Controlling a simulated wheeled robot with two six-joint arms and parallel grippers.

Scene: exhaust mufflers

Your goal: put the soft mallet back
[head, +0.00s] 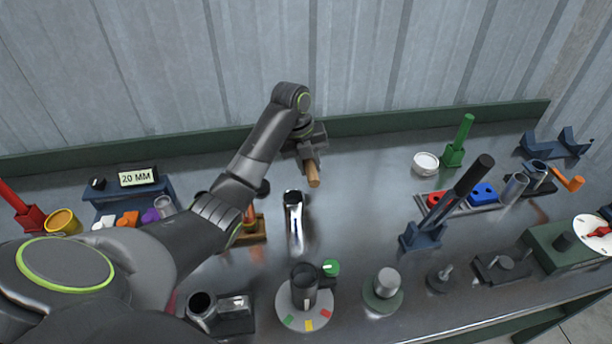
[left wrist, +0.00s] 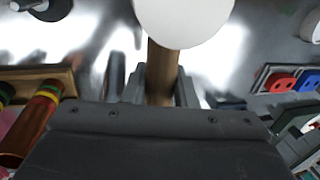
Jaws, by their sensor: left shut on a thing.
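The soft mallet has a brown wooden handle (head: 313,174) and a pale round head. My left gripper (head: 308,155) is shut on the handle and holds it toward the back middle of the bench in the head view, with the handle end sticking out below the jaws. In the left wrist view, the jaws (left wrist: 162,88) close around the mallet's handle (left wrist: 163,65), and the white mallet head (left wrist: 185,18) is beyond them at the top edge. The mallet head is hidden in the head view. My right gripper is not in view.
A curved metal pipe (head: 294,222) stands in front of the gripper, beside a wooden rack (head: 252,232). A blue stand (head: 422,238) holds a black-handled tool.

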